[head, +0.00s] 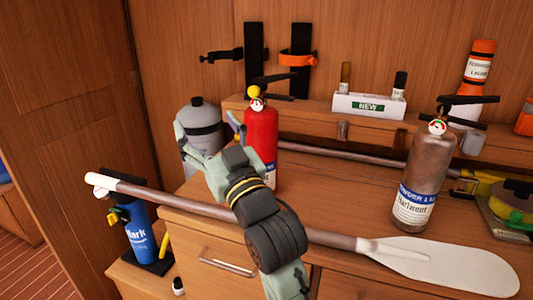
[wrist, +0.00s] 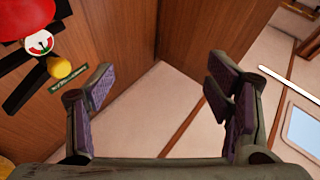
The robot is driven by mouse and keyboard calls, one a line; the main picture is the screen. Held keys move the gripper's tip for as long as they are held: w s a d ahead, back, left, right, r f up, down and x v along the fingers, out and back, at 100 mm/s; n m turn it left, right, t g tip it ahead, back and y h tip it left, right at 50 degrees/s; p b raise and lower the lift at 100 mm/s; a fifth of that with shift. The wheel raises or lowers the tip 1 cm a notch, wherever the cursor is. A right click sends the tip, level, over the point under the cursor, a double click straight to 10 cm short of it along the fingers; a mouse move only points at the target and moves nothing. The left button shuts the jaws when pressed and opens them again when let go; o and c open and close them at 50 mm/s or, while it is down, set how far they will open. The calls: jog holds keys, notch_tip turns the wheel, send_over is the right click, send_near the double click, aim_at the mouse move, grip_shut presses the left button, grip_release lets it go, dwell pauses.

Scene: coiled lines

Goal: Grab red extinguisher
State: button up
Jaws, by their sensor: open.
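The red extinguisher (head: 262,140) stands upright on the wooden counter, with a black handle, a gauge, a yellow knob and a blue-and-white label. My arm crosses in front of its lower left part in the head view. My gripper (head: 205,143) is at its left, partly hidden by my own wrist. In the wrist view my gripper (wrist: 160,110) is open, with nothing between the fingers. The top of the red extinguisher (wrist: 22,20) shows there at the upper left, outside the fingers, with its gauge and yellow knob.
A paddle (head: 440,265) lies across the counter front, near my arm. A grey extinguisher (head: 420,180) stands at right and a grey cylinder (head: 200,125) at left. A blue extinguisher (head: 143,235) is lower left. Wall brackets (head: 297,60) and a white box (head: 368,105) are behind.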

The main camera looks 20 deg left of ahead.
aim_at(266, 152)
jog(key=o, duration=0.3)
jog(key=w+d+f+m+h, duration=0.3)
jog(key=w+d+f+h, duration=0.3)
jog(key=d+f, duration=0.3)
jog(key=shift+w+d+f, duration=0.35)
jog(key=shift+w+d, duration=0.15)
jog(key=shift+d, duration=0.5)
jog(key=shift+w+a+f, duration=0.1)
jog(key=shift+w+f, duration=0.05)
jog(key=shift+w, duration=0.2)
jog(key=p+x, duration=0.1)
jog(key=x, duration=0.3)
jog(key=shift+w+a, duration=0.15)
jog(key=shift+w, duration=0.05)
jog(key=p+x, duration=0.2)
jog(key=x, duration=0.3)
jog(key=shift+w, duration=0.25)
jog(key=shift+c, duration=0.4)
jog(key=c, duration=2)
jog(key=shift+r, duration=0.3)
